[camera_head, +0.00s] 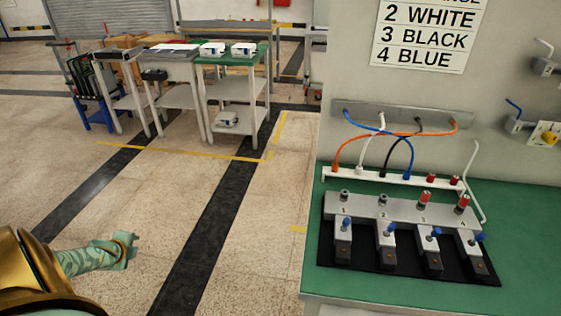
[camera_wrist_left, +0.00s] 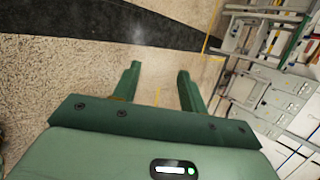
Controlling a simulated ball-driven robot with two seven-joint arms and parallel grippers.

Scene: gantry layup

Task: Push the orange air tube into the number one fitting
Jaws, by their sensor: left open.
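The orange air tube (camera_head: 400,135) runs from the right of the grey rear bracket, across the other tubes, to the left end of the white rail (camera_head: 390,179). Its end stands at the rail. The grey manifold block (camera_head: 400,210) sits in front, with several fittings on top; the leftmost fitting (camera_head: 344,196) is dark and has no tube in it. My left gripper (camera_head: 131,249) is over the floor, well left of the bench and apart from the tube. In the left wrist view the left gripper (camera_wrist_left: 158,85) is open and empty. My right gripper is not in view.
The green bench top (camera_head: 530,235) has a near left edge. White, black and blue tubes also stand at the rail. Blue-handled valves project from the manifold on a black mat (camera_head: 385,258). Carts (camera_head: 230,90) stand at the back left. Floor between is clear.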

